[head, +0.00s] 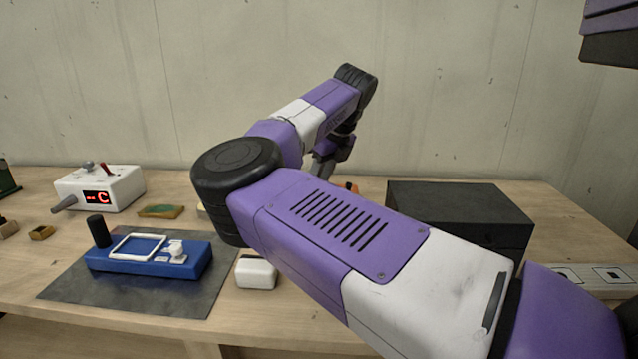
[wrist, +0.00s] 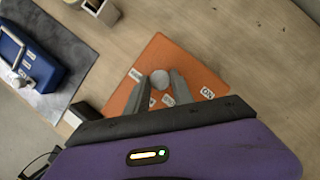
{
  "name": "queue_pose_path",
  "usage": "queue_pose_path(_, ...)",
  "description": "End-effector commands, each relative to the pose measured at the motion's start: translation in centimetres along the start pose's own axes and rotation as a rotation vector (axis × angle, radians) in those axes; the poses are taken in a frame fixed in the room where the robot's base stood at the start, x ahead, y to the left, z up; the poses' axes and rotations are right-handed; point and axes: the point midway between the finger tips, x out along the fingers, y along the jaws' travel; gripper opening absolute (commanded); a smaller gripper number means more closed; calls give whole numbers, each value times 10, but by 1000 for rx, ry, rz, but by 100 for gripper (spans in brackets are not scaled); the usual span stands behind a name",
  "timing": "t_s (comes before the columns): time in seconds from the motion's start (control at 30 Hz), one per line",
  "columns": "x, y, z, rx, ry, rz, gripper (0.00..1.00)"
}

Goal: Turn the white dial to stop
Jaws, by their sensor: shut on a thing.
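The white dial (wrist: 160,79) sits on an orange box (wrist: 190,62) in the wrist view. Small white labels lie around it; one seems to read ON, and the others are too small or turned to read. My gripper (wrist: 159,82) is over the box, with its two grey fingers shut on the dial from both sides. Which label the dial points to cannot be told.
A blue device (head: 180,262) with a white frame stands on a grey mat (head: 75,283). A white block (head: 256,272) lies right of it. A white box with a red display (head: 100,188) stands at the left. A large black box (head: 455,215) stands at the right.

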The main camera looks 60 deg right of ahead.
Motion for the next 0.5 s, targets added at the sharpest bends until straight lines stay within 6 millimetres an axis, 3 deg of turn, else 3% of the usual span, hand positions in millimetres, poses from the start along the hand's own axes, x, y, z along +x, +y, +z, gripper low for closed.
queue_pose_path(0.5, 0, -2, 1, -269, -1, 111, 0)
